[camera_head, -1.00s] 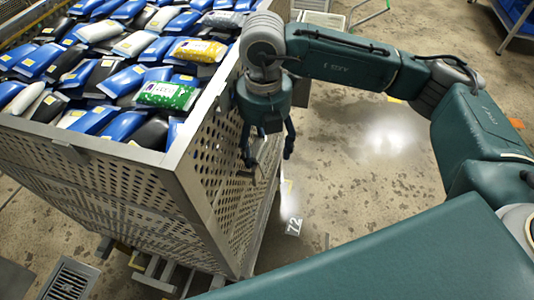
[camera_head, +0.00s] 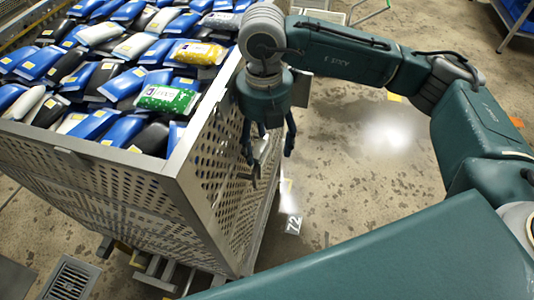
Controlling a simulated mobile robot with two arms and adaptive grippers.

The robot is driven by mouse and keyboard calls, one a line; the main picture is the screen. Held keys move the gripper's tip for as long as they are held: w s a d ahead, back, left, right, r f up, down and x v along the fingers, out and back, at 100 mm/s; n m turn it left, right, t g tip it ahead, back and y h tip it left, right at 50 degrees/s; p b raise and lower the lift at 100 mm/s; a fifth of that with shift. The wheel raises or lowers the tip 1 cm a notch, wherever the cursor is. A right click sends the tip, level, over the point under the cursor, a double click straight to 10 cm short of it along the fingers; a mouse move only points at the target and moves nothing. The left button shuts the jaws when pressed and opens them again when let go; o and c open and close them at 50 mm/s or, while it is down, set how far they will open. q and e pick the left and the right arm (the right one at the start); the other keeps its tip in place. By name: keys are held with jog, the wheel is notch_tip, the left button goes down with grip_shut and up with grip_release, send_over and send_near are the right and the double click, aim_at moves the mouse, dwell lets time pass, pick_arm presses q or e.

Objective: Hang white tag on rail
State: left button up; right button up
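My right gripper (camera_head: 270,168) points down just outside the right wall of the perforated metal basket (camera_head: 120,190). Its fingers are spread apart, and nothing shows clearly between them. One finger is in front of the basket wall in the picture; I cannot tell whether it touches. A small whitish patch marked 72 (camera_head: 293,225) shows below the gripper, beside the basket; I cannot tell whether it is a tag or a floor marking. No other white tag is clearly visible. The basket's flat top rim (camera_head: 205,115) is visible, but I cannot identify a separate rail. My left gripper is out of view.
The basket is full of blue, white and black pouches, with a green pouch (camera_head: 167,99) and a yellow pouch (camera_head: 197,52) near the right rim. A floor drain (camera_head: 70,278) lies at the lower left. Open floor (camera_head: 350,160) lies right of the basket.

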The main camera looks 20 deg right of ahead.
jog(key=shift+w+a+r+p, duration=0.2)
jog(key=shift+r, duration=0.5)
jog(key=shift+w+a+r+p, duration=0.15)
jog(key=shift+r, duration=0.55)
jog(key=shift+s+d+r, duration=0.15)
jog(key=shift+s+d, duration=0.1)
jog(key=shift+s+d+r+b, duration=0.2)
jog(key=shift+s+d, duration=0.35)
jog(key=shift+d, duration=0.2)
jog(key=shift+s+d+r+b, duration=0.1)
jog(key=shift+s+d+r, duration=0.05)
jog(key=shift+s+d, duration=0.5)
jog(key=shift+s+d+r+b, duration=0.1)
jog(key=shift+s+d+r, duration=0.1)
jog(key=shift+s+d, duration=0.45)
jog(key=shift+w+d, duration=0.15)
jog(key=shift+w, duration=0.1)
